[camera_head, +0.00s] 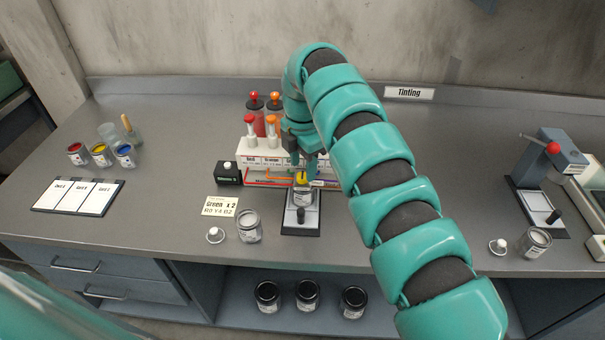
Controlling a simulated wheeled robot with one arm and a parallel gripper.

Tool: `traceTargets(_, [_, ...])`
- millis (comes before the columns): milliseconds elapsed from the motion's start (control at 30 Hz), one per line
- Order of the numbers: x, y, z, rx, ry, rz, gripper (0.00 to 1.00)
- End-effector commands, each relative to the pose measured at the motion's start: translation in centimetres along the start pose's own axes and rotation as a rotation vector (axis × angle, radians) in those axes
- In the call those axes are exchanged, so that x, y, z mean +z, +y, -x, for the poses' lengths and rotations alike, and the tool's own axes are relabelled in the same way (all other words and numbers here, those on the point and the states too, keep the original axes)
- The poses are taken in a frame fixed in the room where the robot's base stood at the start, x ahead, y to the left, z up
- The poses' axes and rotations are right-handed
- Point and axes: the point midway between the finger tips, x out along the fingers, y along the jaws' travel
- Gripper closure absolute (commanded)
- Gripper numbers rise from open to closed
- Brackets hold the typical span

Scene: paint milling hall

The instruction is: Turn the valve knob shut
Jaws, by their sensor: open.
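A white dispenser rack (258,158) stands at the back middle of the bench with labels on its front. Red (249,118) and orange (271,119) knobs top its visible canisters, with a second pair behind. My arm and gripper hide the rack's right part, so I cannot tell which knob lies there. My gripper (303,157) points down in front of the rack, open, with nothing visible between its fingers. I cannot make out whether the fingers touch anything.
A card reading "Green x 2" (220,206), an open jar (248,227) and a lid (215,235) lie left of the scale. A black box (228,173) stands beside the rack. Paint cans (100,154) are far left. Another device (548,165) stands right.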

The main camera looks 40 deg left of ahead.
Motion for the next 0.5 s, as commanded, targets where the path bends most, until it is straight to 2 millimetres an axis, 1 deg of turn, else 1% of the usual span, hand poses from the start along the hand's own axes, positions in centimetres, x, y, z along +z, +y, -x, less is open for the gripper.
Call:
traceTargets(33, [0.0, 0.0, -0.6, -0.002, 0.001, 0.000, 0.52])
traceTargets(200, [0.0, 0.1, -1.9, 0.000, -0.001, 0.000, 0.52])
traceTargets(333, [0.0, 0.1, -2.6, 0.002, -0.001, 0.000, 0.52])
traceTargets(500, [0.0, 0.1, -2.8, 0.002, -0.001, 0.000, 0.52])
